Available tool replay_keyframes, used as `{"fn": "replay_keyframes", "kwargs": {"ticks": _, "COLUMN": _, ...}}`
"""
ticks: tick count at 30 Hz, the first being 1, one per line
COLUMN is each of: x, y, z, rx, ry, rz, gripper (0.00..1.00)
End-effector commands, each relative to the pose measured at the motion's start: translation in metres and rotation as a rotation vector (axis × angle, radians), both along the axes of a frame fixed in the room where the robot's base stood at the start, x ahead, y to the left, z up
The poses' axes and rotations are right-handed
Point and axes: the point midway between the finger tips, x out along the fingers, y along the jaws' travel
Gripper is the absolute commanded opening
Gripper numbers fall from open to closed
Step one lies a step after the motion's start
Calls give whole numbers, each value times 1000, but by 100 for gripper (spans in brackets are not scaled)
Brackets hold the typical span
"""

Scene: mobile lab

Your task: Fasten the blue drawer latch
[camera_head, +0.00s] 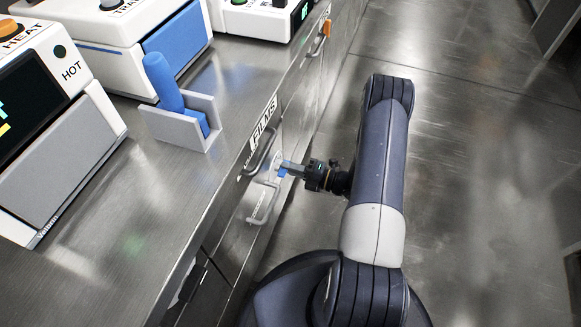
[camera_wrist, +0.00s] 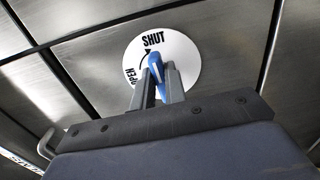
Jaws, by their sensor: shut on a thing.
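The blue drawer latch (camera_head: 283,170) is on the drawer front below the counter edge. In the wrist view the latch (camera_wrist: 156,72) stands in front of a round white dial plate (camera_wrist: 183,62) marked OPEN and SHUT with a curved arrow. My gripper (camera_head: 290,169) is at the drawer front. In the wrist view my gripper (camera_wrist: 157,84) is shut on the latch, one finger on each side. The fingers hide part of the latch and plate.
Drawer handles (camera_head: 264,205) stick out close to my gripper. An orange latch (camera_head: 327,27) is farther along the cabinet. The counter (camera_head: 150,195) bears a grey holder (camera_head: 180,128) with a blue-handled tool (camera_head: 163,82). The floor (camera_head: 470,150) to the right is clear.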

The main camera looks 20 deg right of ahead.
Motion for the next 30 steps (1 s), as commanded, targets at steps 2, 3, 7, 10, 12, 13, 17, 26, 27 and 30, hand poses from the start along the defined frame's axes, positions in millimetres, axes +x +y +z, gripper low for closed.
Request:
{"fn": "replay_keyframes", "kwargs": {"ticks": 2, "x": 0, "y": 0, "z": 0, "rx": 14, "ry": 21, "rz": -1, "gripper": 0}}
{"fn": "replay_keyframes", "kwargs": {"ticks": 3, "x": 0, "y": 0, "z": 0, "rx": 19, "ry": 28, "rz": -1, "gripper": 0}}
{"fn": "replay_keyframes", "kwargs": {"ticks": 7, "x": 0, "y": 0, "z": -1, "rx": 33, "ry": 47, "rz": -1, "gripper": 0}}
{"fn": "replay_keyframes", "kwargs": {"ticks": 10, "x": 0, "y": 0, "z": -1, "rx": 37, "ry": 52, "rz": -1, "gripper": 0}}
{"fn": "replay_keyframes", "kwargs": {"ticks": 12, "x": 0, "y": 0, "z": -1, "rx": 38, "ry": 54, "rz": -1, "gripper": 0}}
{"fn": "replay_keyframes", "kwargs": {"ticks": 13, "x": 0, "y": 0, "z": -1, "rx": 38, "ry": 54, "rz": -1, "gripper": 0}}
{"fn": "replay_keyframes", "kwargs": {"ticks": 17, "x": 0, "y": 0, "z": -1, "rx": 39, "ry": 55, "rz": -1, "gripper": 0}}
{"fn": "replay_keyframes", "kwargs": {"ticks": 26, "x": 0, "y": 0, "z": -1, "rx": 38, "ry": 54, "rz": -1, "gripper": 27}}
{"fn": "replay_keyframes", "kwargs": {"ticks": 27, "x": 0, "y": 0, "z": -1, "rx": 38, "ry": 54, "rz": -1, "gripper": 31}}
{"fn": "replay_keyframes", "kwargs": {"ticks": 30, "x": 0, "y": 0, "z": -1, "rx": 38, "ry": 53, "rz": 0, "gripper": 35}}
